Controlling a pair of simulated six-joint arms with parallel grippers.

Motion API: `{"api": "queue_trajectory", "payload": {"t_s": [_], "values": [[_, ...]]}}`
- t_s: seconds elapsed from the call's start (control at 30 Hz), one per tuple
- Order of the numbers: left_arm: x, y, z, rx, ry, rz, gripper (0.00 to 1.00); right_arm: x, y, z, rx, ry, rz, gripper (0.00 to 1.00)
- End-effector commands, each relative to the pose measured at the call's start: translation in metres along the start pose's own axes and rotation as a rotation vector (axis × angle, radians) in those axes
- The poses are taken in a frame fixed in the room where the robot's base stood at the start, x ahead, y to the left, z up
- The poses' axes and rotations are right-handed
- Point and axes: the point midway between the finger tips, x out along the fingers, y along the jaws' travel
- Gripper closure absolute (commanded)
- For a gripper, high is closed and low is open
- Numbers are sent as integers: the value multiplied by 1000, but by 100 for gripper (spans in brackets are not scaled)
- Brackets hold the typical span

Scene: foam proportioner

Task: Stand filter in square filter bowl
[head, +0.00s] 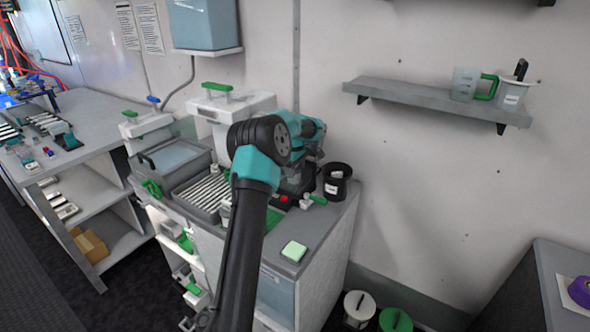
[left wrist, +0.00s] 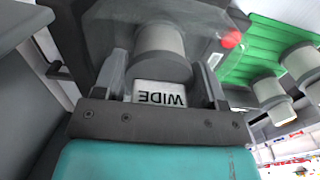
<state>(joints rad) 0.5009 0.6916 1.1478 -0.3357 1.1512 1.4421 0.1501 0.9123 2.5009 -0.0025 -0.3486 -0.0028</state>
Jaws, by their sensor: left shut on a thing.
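My left gripper (left wrist: 166,72) is shut on a grey cylindrical piece (left wrist: 162,50) with a white label reading "WIDE", upside down in the left wrist view. I cannot tell for certain whether this piece is the filter. In the head view my left arm reaches over the counter, and the gripper (head: 298,190) is largely hidden behind it, close to a dark device with a red button (head: 284,198). I cannot clearly identify the square filter bowl. My right gripper is not in view.
A grey basin (head: 146,162) and a slatted tray (head: 190,210) lie left of the arm. A black cup (head: 337,172) and a pale green pad (head: 294,251) stand to its right. The left wrist view shows a green ribbed surface (left wrist: 255,45) with grey cylinders (left wrist: 268,91) beside it.

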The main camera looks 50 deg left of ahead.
Motion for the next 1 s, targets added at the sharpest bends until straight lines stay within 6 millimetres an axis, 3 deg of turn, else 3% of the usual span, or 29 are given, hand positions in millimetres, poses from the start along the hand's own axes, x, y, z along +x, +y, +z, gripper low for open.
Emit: {"api": "queue_trajectory", "payload": {"t_s": [0.47, 0.5, 0.57, 1.0], "values": [[6, 0, 0, 0, 0, 0, 59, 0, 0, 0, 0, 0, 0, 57], [6, 0, 0, 0, 0, 1, 32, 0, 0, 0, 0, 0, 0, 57], [6, 0, 0, 0, 0, 1, 27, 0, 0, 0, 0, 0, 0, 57], [-3, 0, 0, 0, 0, 3, 25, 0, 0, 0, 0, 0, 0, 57]]}}
